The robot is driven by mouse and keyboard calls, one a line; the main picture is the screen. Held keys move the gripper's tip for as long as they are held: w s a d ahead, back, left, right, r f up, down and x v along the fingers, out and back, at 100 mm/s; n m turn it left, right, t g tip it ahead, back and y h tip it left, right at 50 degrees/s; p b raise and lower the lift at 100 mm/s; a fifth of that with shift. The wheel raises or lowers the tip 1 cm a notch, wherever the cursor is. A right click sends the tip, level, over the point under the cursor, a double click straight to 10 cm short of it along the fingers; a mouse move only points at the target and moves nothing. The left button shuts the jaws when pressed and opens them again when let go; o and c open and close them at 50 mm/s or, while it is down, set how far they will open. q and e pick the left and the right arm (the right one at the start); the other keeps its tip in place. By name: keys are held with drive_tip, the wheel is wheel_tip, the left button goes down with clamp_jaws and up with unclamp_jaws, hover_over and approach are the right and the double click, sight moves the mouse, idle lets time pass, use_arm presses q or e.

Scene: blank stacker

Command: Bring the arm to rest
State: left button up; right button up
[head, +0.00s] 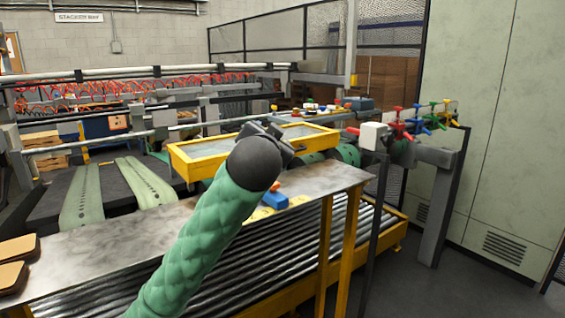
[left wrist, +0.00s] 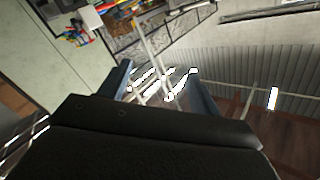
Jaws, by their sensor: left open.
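My left arm in its green padded sleeve reaches up from the bottom of the head view. My left gripper (head: 270,135) is at its end, partly hidden behind the dark round wrist, in front of the yellow-framed tray (head: 200,165). In the left wrist view my left gripper (left wrist: 160,80) has its two fingers spread apart, with nothing seen between them. My right gripper is not in view.
A metal shelf (head: 110,250) runs across the front above rollers (head: 290,255). Coloured valve handles (head: 420,122) stand at right, before a tall cabinet (head: 500,130).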

use_arm(q)
drive_tip(key=s+a+f+n+g, duration=0.1)
drive_tip(key=s+a+f+g, duration=0.35)
drive_tip(key=f, duration=0.95)
drive_tip(key=s+a+f+n+g+b, duration=0.15)
drive_tip(key=s+f, duration=0.55)
drive_tip(key=f, duration=0.8)
drive_tip(key=s+a+f+n+g, duration=0.2)
drive_tip(key=s+a+f+g, duration=0.3)
drive_tip(key=f, duration=0.9)
drive_tip(key=s+f+g, duration=0.4)
drive_tip(key=s+f, duration=1.9)
drive_tip(key=s, duration=0.4)
drive_tip(key=shift+s+a+f+n, duration=0.15)
drive_tip(key=shift+s+f+n, duration=0.1)
drive_tip(key=shift+n, duration=0.2)
